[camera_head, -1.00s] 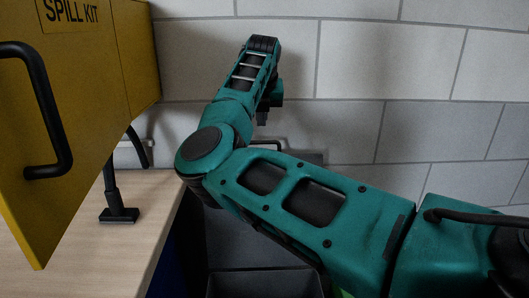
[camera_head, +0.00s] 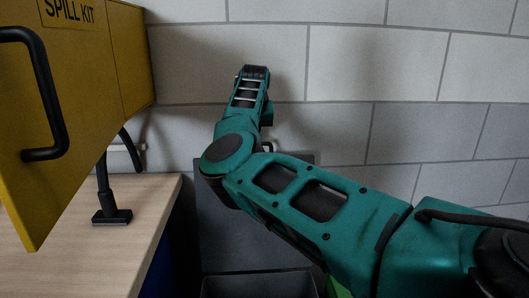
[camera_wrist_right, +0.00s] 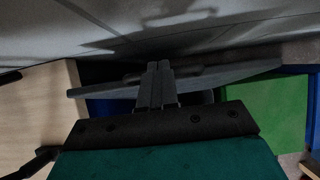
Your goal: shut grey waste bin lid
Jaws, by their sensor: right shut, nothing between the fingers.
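The grey waste bin (camera_head: 262,285) is at the bottom of the head view, partly under my right arm. Its dark grey lid (camera_head: 225,238) stands raised in front of the wall, open. In the right wrist view the lid (camera_wrist_right: 235,76) shows nearly edge-on as a long grey bar. My right gripper (camera_wrist_right: 154,66) is shut and empty, its fingertips at the lid's top edge beside a dark handle-like bar. Whether they touch the lid I cannot tell. In the head view the fingers are mostly hidden by my arm. My left gripper is not in view.
A wooden worktop (camera_head: 145,220) with a black stand (camera_head: 111,215) is left of the bin. A yellow spill kit cabinet (camera_head: 85,110) with a black handle hangs over it. A tiled wall (camera_head: 400,60) closes the back. A green object (camera_wrist_right: 265,112) lies right of the bin.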

